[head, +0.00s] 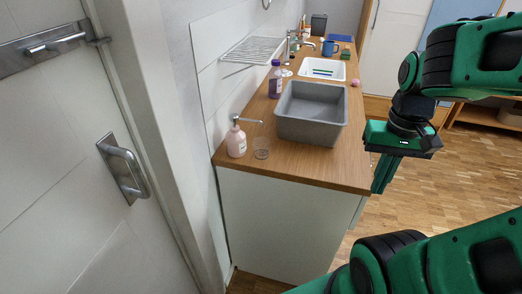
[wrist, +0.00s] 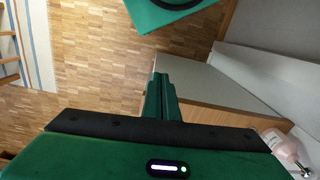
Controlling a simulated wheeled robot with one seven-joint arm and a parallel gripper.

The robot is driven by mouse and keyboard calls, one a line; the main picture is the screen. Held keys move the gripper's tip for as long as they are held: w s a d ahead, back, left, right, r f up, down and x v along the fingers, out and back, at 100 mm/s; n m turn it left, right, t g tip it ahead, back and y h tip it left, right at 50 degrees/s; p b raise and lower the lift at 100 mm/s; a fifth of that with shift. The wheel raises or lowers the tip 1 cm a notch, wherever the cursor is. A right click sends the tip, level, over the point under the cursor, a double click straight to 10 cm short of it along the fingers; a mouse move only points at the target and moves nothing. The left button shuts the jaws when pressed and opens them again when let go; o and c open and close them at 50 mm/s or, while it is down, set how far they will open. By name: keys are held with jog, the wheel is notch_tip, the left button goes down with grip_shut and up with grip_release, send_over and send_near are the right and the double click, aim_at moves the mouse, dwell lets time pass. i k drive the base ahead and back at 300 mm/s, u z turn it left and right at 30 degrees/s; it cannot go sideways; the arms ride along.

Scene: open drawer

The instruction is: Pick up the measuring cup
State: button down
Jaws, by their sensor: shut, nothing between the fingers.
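A small clear cup (head: 261,148), which looks like the measuring cup, stands on the near end of the wooden counter (head: 300,168), just right of the pink soap bottle. I cannot make the cup out in the wrist view. My gripper (head: 379,188) is beyond the counter's right edge, pointing down, well to the right of the cup and apart from it. Its fingers are together and empty; they also show in the wrist view (wrist: 160,82).
The pink soap bottle (head: 236,141) stands beside the cup and also shows in the wrist view (wrist: 283,150). A grey basin (head: 311,128) stands behind them. A purple bottle (head: 275,82) and a dish rack (head: 252,50) are farther back. Open wooden floor (head: 430,200) lies right of the counter.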

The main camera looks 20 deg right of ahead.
aim_at(262, 145)
jog(key=u, duration=3.15)
jog(key=k, duration=2.65)
jog(key=z, duration=1.7)
